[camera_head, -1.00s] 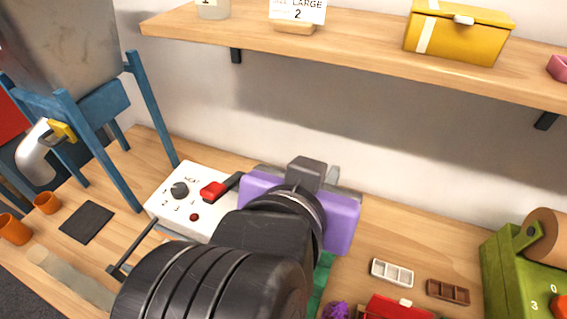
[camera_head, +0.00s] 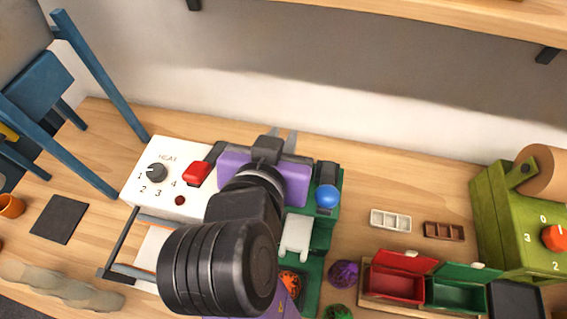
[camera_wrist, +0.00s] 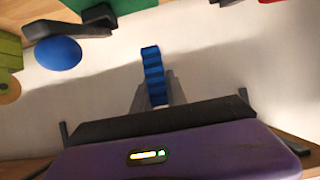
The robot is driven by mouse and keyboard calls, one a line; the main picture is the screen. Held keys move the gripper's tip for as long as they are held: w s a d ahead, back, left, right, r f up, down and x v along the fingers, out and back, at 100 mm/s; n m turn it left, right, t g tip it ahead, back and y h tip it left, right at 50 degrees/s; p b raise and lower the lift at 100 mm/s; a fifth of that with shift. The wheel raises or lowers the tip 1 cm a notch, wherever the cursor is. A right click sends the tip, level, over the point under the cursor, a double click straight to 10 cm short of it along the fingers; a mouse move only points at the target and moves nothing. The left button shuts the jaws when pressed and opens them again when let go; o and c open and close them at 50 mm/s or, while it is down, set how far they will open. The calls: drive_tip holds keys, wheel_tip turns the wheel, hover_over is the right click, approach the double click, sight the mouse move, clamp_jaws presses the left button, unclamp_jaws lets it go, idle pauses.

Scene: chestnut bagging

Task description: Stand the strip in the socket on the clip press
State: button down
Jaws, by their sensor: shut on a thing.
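The strip (camera_wrist: 153,75) is a blue ribbed bar in the wrist view, and my gripper (camera_wrist: 155,97) is shut on its lower part. Its free end points up in that picture. In the head view my gripper (camera_head: 287,143) is at the back, beside the clip press, and the strip is hidden there. The clip press is a green stand (camera_head: 325,247) with a blue ball knob (camera_head: 327,196). The blue knob also shows in the wrist view (camera_wrist: 58,53), left of the strip and apart from it. I cannot make out the socket.
A white heat box (camera_head: 158,178) with a dial and red switch stands left of my gripper. Small white (camera_head: 390,220) and brown trays, red (camera_head: 397,284) and green boxes, and a green roll machine (camera_head: 515,215) stand right. The shelf (camera_head: 430,12) runs above.

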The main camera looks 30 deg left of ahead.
wheel_tip(320, 180, down, 11)
drive_tip(key=shift+r, duration=0.15)
idle(0.4)
drive_tip(key=shift+f, duration=0.2)
drive_tip(key=c, duration=1.3)
unclamp_jaws()
drive_tip(key=shift+r, duration=0.1)
drive_tip(key=shift+c, duration=0.2)
drive_tip(key=shift+r, duration=0.2)
drive_tip(key=v, duration=1.2)
drive_tip(key=shift+b, duration=0.4)
drive_tip(key=shift+f, duration=0.1)
